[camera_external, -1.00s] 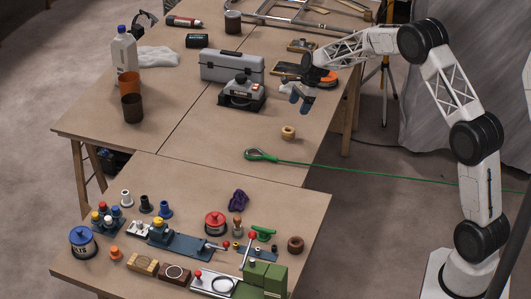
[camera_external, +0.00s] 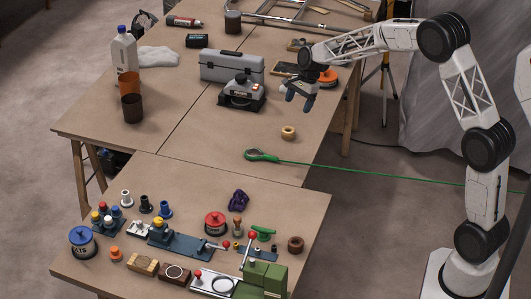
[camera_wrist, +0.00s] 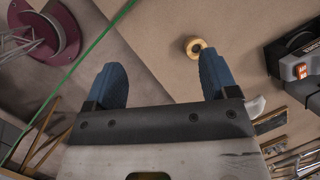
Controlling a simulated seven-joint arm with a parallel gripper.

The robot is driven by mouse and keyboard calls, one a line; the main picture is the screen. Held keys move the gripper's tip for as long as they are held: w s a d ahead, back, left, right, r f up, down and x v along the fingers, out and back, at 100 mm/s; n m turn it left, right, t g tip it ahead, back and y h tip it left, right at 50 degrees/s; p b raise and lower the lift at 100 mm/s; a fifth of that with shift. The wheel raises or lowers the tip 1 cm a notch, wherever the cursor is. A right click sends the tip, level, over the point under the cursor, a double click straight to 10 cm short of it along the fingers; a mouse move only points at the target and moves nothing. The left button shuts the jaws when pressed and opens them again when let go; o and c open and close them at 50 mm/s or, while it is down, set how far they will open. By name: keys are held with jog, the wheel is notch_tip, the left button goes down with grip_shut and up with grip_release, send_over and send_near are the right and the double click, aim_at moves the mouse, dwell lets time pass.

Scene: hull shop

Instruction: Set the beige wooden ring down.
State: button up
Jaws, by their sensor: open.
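My gripper (camera_external: 297,99) is open and empty, raised above the table on the far side of the ring.
A grey machine with a black base (camera_external: 241,94) and a grey toolbox (camera_external: 231,66) stand left of my gripper. A green cord (camera_external: 330,171) crosses the near side. Bare tabletop surrounds the ring.

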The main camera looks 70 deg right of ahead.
jog(key=s+a+r+n+h, duration=0.1)
jog(key=s+a+r+n, duration=0.7)
jog(key=a, duration=0.5)
jog(key=s+a+r+n, duration=0.3)
jog(key=s+a+r, duration=0.3)
jog(key=s+a, duration=0.6)
jog(key=s+a+f+n+h, duration=0.1)
jog(key=s+a+n, duration=0.4)
jog(key=s, duration=0.8)
jog(key=s+a+f+n+h, duration=0.1)
jog(key=s+a+n, duration=0.5)
jog(key=s, duration=0.6)
jog(key=shift+s+a, duration=0.4)
jog(key=shift+a, duration=0.85)
